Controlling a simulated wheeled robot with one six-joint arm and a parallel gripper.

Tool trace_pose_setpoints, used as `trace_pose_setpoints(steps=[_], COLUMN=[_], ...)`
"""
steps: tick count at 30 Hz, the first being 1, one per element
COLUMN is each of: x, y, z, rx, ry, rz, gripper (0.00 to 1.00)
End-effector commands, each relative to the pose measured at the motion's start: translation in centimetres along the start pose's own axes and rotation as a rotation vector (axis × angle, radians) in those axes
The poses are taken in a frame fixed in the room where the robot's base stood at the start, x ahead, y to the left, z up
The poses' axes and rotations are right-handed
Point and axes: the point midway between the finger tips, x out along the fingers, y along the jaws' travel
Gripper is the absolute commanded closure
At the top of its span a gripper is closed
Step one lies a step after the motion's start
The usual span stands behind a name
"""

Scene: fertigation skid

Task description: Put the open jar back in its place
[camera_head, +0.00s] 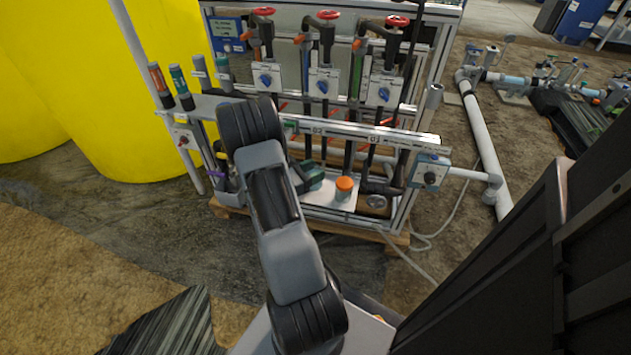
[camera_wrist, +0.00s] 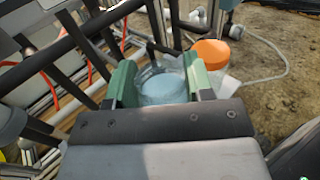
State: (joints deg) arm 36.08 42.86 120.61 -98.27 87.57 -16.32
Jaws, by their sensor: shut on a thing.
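My gripper (camera_wrist: 160,78) has green fingers, shut on the open jar (camera_wrist: 163,88) from both sides. The jar is clear and lidless, with pale blue-white contents, and looks about upright. In the head view my gripper (camera_head: 309,176) shows beside my arm, low in front of the skid, and the jar in it cannot be made out. A jar with an orange lid (camera_head: 344,184) stands on a pale shelf (camera_head: 318,198) just right of my gripper. That lidded jar also shows in the wrist view (camera_wrist: 210,53), behind and right of the held jar. Whether the held jar touches the shelf cannot be told.
The skid's metal rail (camera_head: 370,132) runs above the shelf, with dark pipes and blue-knobbed valve boxes (camera_head: 323,82) behind. A control box (camera_head: 431,172) is at the right end. Several capped tubes (camera_head: 178,80) stand at the left, before yellow tanks (camera_head: 130,90).

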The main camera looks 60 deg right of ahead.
Motion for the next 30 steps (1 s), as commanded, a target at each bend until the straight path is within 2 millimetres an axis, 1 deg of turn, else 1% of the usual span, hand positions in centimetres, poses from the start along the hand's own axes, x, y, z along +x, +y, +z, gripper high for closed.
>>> trace_pose_setpoints(steps=[5,7,9,12,14,21,26,27,30], x=[0.5,1.0,0.9,0.9,0.9,0.8,0.8,0.8,0.8], y=[0.1,0.2,0.2,0.3,0.3,0.3,0.3,0.3,0.3], z=[-0.8,-1.4,-2.7,-4.0,-4.3,-4.0,-4.5,-4.4,-4.4], rx=[0.000,0.000,-0.001,-0.001,0.000,0.001,0.000,0.000,0.000], ry=[-0.001,-0.001,0.000,-0.001,-0.001,-0.001,-0.001,0.000,0.000], rz=[0.000,-0.001,0.001,0.001,0.001,0.001,0.001,0.001,0.001], gripper=[0.83,0.83,0.83,0.83,0.83,0.83,0.83,0.49,0.39])
